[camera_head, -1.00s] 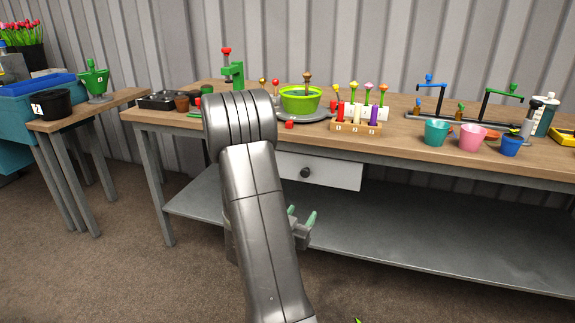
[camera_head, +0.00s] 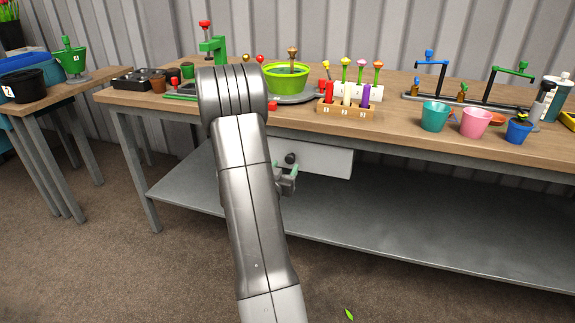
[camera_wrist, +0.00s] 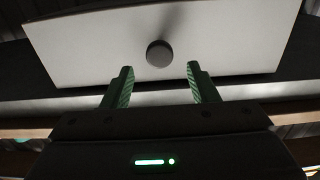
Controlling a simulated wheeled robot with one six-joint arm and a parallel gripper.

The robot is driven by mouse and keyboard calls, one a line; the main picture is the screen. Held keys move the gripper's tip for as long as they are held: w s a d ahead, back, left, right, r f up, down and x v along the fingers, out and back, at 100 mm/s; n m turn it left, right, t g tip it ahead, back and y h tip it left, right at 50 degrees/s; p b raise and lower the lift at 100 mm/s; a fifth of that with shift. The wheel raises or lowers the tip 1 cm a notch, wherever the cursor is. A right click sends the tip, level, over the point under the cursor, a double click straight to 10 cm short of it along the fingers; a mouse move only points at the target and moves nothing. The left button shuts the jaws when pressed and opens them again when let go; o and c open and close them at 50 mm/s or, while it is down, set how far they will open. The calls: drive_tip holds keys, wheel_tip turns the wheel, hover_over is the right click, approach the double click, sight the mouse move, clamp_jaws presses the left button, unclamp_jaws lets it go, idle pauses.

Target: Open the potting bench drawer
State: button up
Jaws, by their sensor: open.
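The white drawer front (camera_head: 325,162) sits under the top of the potting bench (camera_head: 400,133), with a round dark knob (camera_head: 291,158) on it. The drawer looks shut. In the wrist view the knob (camera_wrist: 159,53) stands out from the middle of the pale drawer front (camera_wrist: 90,50). My gripper (camera_wrist: 160,88) is open, its two green fingers spread to either side of the knob's line but short of it, with nothing between them. In the head view my gripper (camera_head: 287,172) is close to the knob, partly hidden behind my arm, which also covers the drawer's left part.
The bench top carries a green bowl (camera_head: 287,80), a numbered wooden block (camera_head: 345,108), teal (camera_head: 435,116) and pink (camera_head: 475,122) pots and a green press (camera_head: 214,45). A grey lower shelf (camera_head: 400,220) lies below the drawer, empty where visible. A side table (camera_head: 60,88) stands left.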

sight(289, 160)
drive_tip(key=shift+x, duration=1.95)
clamp_jaws()
